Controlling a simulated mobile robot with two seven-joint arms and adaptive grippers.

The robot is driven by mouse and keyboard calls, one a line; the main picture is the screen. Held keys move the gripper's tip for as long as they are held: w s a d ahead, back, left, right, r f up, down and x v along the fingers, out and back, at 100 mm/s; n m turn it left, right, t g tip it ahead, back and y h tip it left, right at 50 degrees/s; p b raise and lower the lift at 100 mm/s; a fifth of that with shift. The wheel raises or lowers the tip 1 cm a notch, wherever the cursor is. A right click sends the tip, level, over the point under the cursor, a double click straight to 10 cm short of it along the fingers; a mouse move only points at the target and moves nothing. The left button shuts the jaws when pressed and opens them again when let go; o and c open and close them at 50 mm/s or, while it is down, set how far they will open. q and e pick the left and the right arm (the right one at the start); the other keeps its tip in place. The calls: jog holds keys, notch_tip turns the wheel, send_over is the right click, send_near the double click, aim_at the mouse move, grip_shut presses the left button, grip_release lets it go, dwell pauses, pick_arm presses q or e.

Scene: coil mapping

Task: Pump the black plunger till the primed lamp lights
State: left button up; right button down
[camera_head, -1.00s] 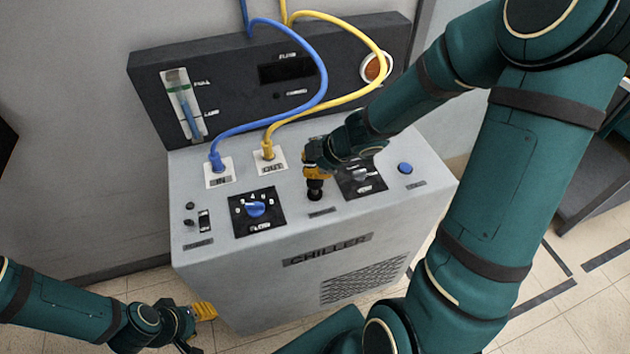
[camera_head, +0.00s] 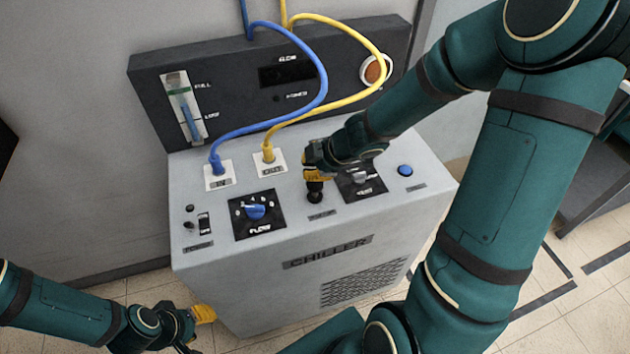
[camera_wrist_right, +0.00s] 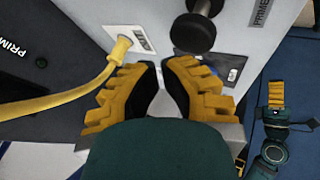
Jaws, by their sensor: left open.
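The black plunger (camera_head: 314,191) stands on the grey top of the chiller, between the blue flow knob and the right-hand knob plate. My right gripper (camera_head: 318,174) is right above it, pointing down, and partly covers it. In the right wrist view the plunger (camera_wrist_right: 195,33) is a black round knob just beyond the fingertips. The fingers of my right gripper (camera_wrist_right: 160,66) are drawn together with nothing between them. The primed lamp (camera_head: 276,98) on the dark back panel is dark. My left gripper (camera_head: 204,314) is open and empty, low in front of the chiller.
A blue hose (camera_head: 305,106) and a yellow hose (camera_head: 350,100) arch down to the top beside my right gripper. The flow knob (camera_head: 256,210), a blue button (camera_head: 405,170) and a gauge (camera_head: 185,108) are also there.

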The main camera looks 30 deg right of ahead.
jog(key=shift+f, duration=0.1)
jog(key=shift+f+b, duration=0.3)
jog(key=shift+f, duration=0.05)
jog(key=shift+f+b, duration=1.35)
jog(key=shift+f, duration=0.2)
dwell(1.7)
jog(key=shift+r, duration=0.2)
jog(key=shift+r+p, duration=1.8)
jog(key=shift+p, duration=0.35)
notch_tip(320, 180, up, 5)
jog(key=p, duration=0.5)
